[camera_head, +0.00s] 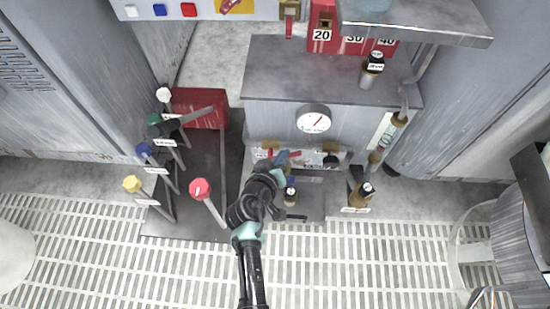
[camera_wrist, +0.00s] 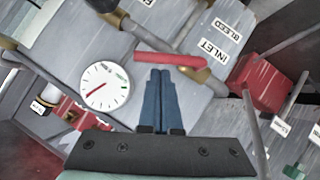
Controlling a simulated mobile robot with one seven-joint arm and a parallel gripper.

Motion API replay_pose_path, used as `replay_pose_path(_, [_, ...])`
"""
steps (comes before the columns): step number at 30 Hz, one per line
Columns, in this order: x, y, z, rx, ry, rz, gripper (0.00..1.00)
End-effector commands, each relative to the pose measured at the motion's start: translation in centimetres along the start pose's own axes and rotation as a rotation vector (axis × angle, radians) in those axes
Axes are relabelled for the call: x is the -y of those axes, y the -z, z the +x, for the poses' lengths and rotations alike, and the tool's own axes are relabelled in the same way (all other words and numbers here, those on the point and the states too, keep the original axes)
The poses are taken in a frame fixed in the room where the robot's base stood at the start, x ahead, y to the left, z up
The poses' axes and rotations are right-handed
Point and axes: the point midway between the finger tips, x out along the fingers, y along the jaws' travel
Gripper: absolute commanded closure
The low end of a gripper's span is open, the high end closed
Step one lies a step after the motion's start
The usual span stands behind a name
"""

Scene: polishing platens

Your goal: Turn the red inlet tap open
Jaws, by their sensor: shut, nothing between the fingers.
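The inlet tap's red lever (camera_wrist: 170,59) lies across the upper middle of the wrist view, its right end at a brass fitting (camera_wrist: 206,76) beside the INLET label (camera_wrist: 213,54). My gripper (camera_wrist: 161,71) has its two blue fingers together, tips just below the lever's middle in that picture. I cannot tell whether they touch it. In the head view, my gripper (camera_head: 283,157) is at the low front panel below the round gauge (camera_head: 313,119) and hides part of the tap. A little red shows beside the fingers there.
The gauge also shows in the wrist view (camera_wrist: 105,86), left of my fingers. A BLEED label (camera_wrist: 229,31) is beyond the INLET label. Levers with white, green, blue (camera_head: 144,150), yellow and red (camera_head: 200,188) knobs stand left. A small bottle (camera_head: 290,194) is close right of my arm.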

Motion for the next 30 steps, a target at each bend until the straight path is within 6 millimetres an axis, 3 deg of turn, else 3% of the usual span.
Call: replay_pose_path(30, [-0.38, -0.76, 0.57, 0.001, 0.052, 0.080, 1.00])
